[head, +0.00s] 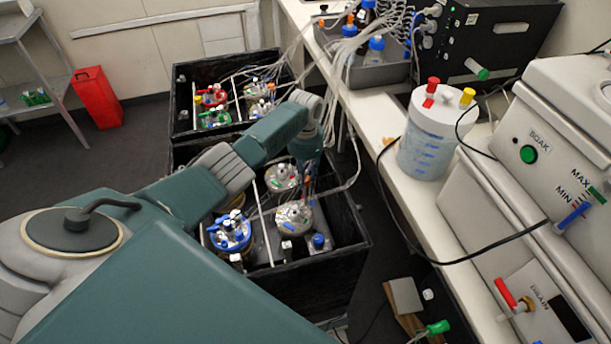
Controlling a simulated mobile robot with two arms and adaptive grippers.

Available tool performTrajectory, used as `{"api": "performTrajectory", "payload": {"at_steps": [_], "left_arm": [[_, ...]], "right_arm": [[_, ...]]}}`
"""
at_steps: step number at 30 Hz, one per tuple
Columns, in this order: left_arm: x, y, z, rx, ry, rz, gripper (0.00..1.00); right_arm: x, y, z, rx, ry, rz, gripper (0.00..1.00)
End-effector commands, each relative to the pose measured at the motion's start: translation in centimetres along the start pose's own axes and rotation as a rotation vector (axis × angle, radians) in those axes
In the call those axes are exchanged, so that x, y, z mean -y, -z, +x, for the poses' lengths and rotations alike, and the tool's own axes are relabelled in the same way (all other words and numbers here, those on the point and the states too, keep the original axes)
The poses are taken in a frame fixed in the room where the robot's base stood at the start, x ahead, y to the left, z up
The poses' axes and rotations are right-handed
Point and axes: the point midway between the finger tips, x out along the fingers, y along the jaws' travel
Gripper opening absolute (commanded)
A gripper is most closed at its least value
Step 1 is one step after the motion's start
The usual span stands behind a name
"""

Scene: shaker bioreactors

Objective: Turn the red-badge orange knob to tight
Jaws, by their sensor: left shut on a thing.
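My left gripper (307,184) points down into the near black box (318,282), at the far right of its vessels. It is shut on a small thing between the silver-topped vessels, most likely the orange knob. The fingers are small and partly covered by my wrist and tubes, so the knob's badge and its turn position cannot be made out. One silver-topped vessel (282,178) is just left of the gripper, another (293,215) is just below it. My right gripper is not in view.
A blue-ringed vessel (230,232) stands in the near box. The far black box (225,66) holds several colour-ringed vessels. Loose tubes run from the boxes to the bench (375,125). A white jar (427,140) stands on the bench. A red bin (97,97) stands at the left.

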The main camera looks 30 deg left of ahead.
Motion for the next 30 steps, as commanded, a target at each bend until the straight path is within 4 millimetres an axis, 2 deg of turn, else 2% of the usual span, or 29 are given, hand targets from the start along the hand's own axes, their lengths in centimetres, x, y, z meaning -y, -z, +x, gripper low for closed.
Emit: {"api": "performTrajectory", "payload": {"at_steps": [8, 9, 11, 22, 26, 30], "left_arm": [[0.1, 0.0, -0.1, 0.0, 0.003, 0.001, 0.0], [0.1, 0.0, -0.1, 0.0, 0.003, 0.001, 0.3], [0.1, 0.0, -0.1, 0.0, 0.003, 0.001, 0.42], [0.1, 0.1, -0.5, -0.002, 0.002, 0.001, 0.43], [0.1, 0.1, -2.2, -0.004, 0.003, 0.002, 0.43], [0.1, 0.1, -5.2, -0.005, 0.004, 0.002, 0.43]], "right_arm": [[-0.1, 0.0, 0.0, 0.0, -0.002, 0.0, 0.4], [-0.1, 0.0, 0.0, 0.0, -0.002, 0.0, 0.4], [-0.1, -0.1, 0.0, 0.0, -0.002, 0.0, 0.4], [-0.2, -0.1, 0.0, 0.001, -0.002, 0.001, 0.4], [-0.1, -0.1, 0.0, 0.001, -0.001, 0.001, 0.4], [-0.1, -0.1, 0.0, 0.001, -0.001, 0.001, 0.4]]}}
